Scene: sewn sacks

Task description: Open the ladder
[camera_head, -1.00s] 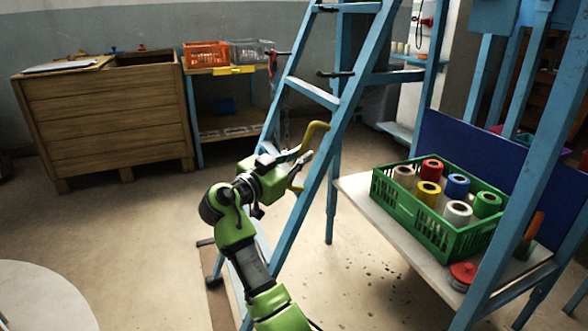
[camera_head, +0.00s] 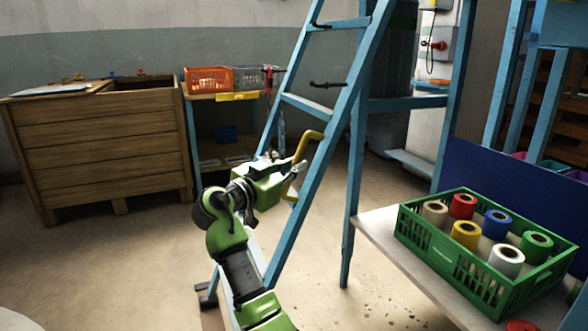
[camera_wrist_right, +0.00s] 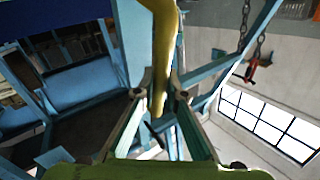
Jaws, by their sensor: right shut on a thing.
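The blue ladder (camera_head: 335,112) stands upright on the floor in the middle of the head view. Its front rails lean, and a steeper blue leg (camera_head: 355,190) stands behind them, with a gap between at the bottom. A yellow handle (camera_head: 303,150) sits on the front right rail. My right gripper (camera_head: 297,166) is at this handle and shut on it. In the right wrist view, the yellow handle (camera_wrist_right: 168,45) runs down between the fingers of my right gripper (camera_wrist_right: 161,92). My left gripper is not in view.
A green crate (camera_head: 440,262) of coloured spools stands on a shelf (camera_head: 372,222) at the right, close to the ladder. A wooden chest (camera_head: 115,155) and a small table with orange (camera_head: 207,80) and grey bins stand behind. The floor at left centre is open.

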